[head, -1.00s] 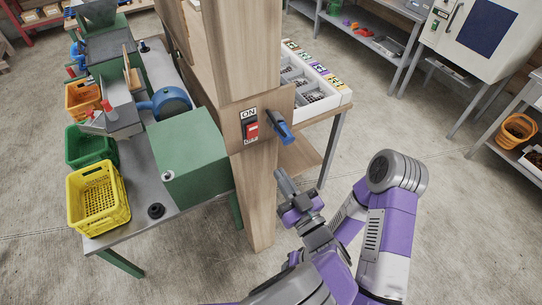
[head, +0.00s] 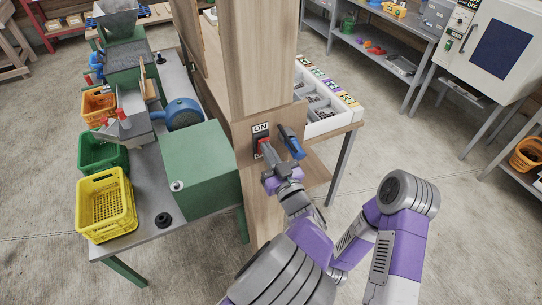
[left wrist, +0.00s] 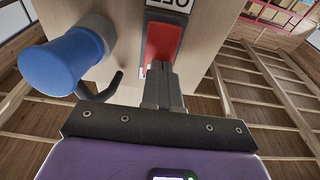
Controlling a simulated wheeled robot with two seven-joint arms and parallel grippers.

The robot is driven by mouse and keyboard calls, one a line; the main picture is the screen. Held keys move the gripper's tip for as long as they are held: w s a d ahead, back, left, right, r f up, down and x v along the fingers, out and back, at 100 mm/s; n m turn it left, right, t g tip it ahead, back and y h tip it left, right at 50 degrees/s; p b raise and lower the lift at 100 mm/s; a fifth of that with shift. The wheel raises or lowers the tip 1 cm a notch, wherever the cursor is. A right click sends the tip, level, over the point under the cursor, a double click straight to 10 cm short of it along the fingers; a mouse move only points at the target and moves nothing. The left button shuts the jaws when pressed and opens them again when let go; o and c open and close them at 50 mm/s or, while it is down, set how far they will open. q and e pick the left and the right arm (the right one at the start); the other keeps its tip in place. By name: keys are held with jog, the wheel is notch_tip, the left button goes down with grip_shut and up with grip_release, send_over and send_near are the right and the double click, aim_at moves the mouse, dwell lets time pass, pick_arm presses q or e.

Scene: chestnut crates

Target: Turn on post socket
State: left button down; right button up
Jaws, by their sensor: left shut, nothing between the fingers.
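In the head view the fingers mostly hide the rocker. A blue plug (head: 292,143) with a dark cable sits just right of the switch; it also shows at the left of the left wrist view (left wrist: 62,62). My left gripper (head: 264,148) is shut and empty, its fingertips in front of the rocker. In the left wrist view the closed fingertips (left wrist: 160,70) overlap the rocker's lower end; I cannot tell whether they touch it. My right gripper is not in view.
A bench with a green machine (head: 195,170) and a yellow crate (head: 107,208) stands left of the post. A table with a white divided tray (head: 325,125) stands behind it on the right. A white cabinet (head: 470,50) is at the far right. Floor between is clear.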

pick_arm(q)
jog(key=s+d+r+p, duration=0.1)
jog(key=s+d+p, duration=0.1)
jog(key=s, duration=0.4)
jog(key=s+d+r+g+p, duration=0.1)
jog(key=s+d+r+p, duration=0.1)
jog(key=s, duration=0.4)
jog(key=shift+d+h+p, duration=0.3)
jog(key=shift+d+p, duration=0.05)
jog(key=shift+d, duration=0.4)
jog(key=shift+s+r, duration=0.1)
